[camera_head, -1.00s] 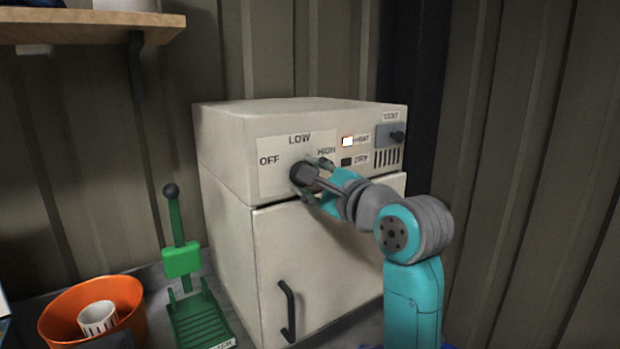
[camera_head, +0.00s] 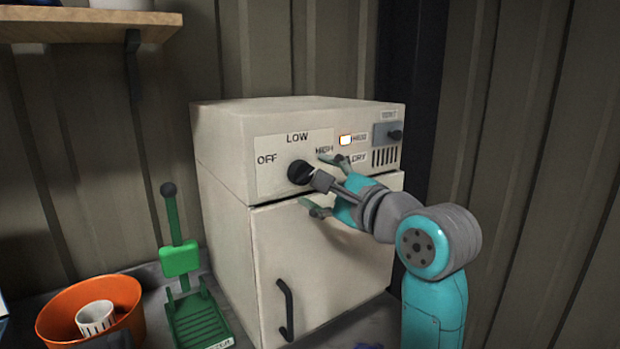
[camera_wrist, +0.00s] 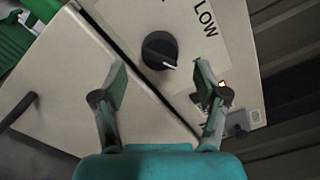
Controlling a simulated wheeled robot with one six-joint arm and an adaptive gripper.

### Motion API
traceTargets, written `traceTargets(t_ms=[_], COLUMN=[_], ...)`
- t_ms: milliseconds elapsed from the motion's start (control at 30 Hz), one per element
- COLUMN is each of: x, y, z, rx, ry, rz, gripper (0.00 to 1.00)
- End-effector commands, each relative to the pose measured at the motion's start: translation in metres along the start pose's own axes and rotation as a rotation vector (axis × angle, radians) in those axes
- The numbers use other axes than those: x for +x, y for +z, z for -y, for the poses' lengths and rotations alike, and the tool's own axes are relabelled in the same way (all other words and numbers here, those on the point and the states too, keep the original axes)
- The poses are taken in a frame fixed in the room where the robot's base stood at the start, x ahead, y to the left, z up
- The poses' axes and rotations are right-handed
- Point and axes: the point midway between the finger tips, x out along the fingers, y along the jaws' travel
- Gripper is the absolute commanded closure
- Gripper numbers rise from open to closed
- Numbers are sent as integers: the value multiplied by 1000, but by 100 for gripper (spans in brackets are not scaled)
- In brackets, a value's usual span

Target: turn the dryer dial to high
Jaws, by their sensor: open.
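The dryer (camera_head: 225,165) is a cream box with a front panel marked OFF, LOW and HIGH. Its round black dial (camera_head: 299,172) sits below LOW; it also shows in the wrist view (camera_wrist: 160,49). There its white pointer mark points down and right, away from LOW, roughly toward the panel's right side. A finger covers the HIGH area in the wrist view, so exact alignment is unclear. My gripper (camera_head: 318,182) is open and empty, backed off in front of the dial. In the wrist view the fingertips (camera_wrist: 160,75) stand apart, with the dial free beyond them.
A lit lamp (camera_head: 345,140) and a vent knob (camera_head: 395,134) are right of the dial. The dryer door has a black handle (camera_head: 286,310). A green press (camera_head: 181,260) and an orange bowl (camera_head: 60,310) stand left. A shelf (camera_head: 90,27) hangs upper left.

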Motion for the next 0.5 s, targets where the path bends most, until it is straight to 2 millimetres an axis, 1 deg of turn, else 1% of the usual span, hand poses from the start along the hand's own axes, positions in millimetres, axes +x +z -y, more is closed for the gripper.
traceTargets(t_ms=[33, 100, 233, 400, 500], x=[-11, -26, -50, -72, -80], y=[-1, -1, -1, -2, -1], z=[0, 0, 0, 0, 0], rx=[-1, -1, -1, 1, 0], ry=[-2, -2, -2, 0, 1], rz=[-2, -3, -3, -3, -2], gripper=[27, 27, 27, 27, 27])
